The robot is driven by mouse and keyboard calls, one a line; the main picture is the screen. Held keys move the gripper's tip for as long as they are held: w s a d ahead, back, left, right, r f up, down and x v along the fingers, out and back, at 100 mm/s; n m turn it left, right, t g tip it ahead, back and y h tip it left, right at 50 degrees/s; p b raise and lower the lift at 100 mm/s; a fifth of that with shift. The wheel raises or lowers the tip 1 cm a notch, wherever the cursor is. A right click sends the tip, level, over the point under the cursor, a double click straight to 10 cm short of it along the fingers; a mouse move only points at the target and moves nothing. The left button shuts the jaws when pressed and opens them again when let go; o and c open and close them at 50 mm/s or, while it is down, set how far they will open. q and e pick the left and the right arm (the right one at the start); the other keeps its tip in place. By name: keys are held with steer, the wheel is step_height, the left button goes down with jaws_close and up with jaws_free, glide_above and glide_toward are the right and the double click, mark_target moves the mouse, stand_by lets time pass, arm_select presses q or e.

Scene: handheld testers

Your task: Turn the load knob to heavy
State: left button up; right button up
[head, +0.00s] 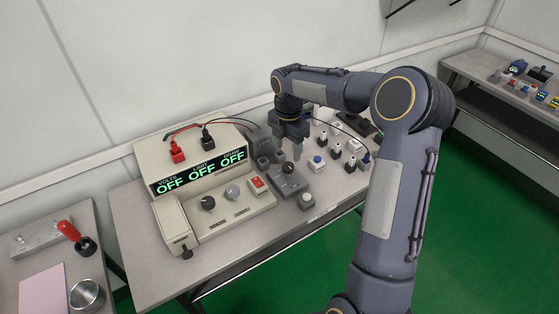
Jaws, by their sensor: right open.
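My right gripper (289,155) points down, open, over a small grey box (290,184) with a dark round knob (288,167) on top. The fingertips are close around or just above this knob; I cannot tell whether they touch it. A beige bench unit (215,212) stands to the left, with a black knob (208,203), a grey knob (232,192) and a red switch (258,183). Its green displays (201,171) read OFF. The labels are too small to read, so I cannot tell which knob is the load knob. My left gripper is not in view.
Several small devices with blue, black and white knobs (318,161) crowd the table (145,262) right of the gripper. Red and black plugs (177,151) with leads stand on the beige unit. A side table (30,270) holds a red-handled lever (69,231) and a metal cup (87,295).

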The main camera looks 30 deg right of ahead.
mark_target(288, 166)
step_height(288, 166, down, 7)
steer(key=shift+s+r, duration=0.1)
steer(key=shift+r, duration=0.1)
steer(key=c, duration=1)
